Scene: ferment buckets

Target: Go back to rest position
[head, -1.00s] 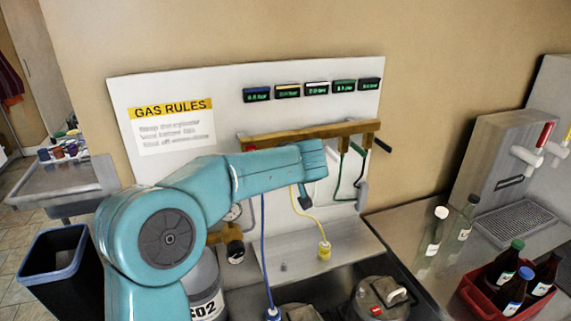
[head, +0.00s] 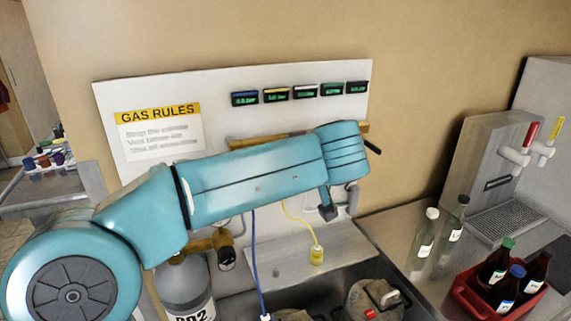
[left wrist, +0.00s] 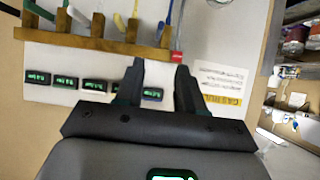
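My left gripper (left wrist: 160,68) shows in the left wrist view with its two dark fingers apart and nothing between them. It faces the white gas panel (left wrist: 215,45). In the head view my left arm reaches in from the left across the panel (head: 230,88), its outer end in front of the wooden hose rail (head: 240,141). A small dark part hangs below that end; I cannot tell whether it is a finger. My right gripper is in neither view.
A yellow-tipped hose (head: 316,255) and a blue hose (head: 253,255) hang below my arm. A CO2 cylinder (head: 185,285) stands at lower left, bucket lids (head: 375,300) at bottom centre. A red crate (head: 470,298) of bottles and two loose bottles (head: 425,235) stand at right.

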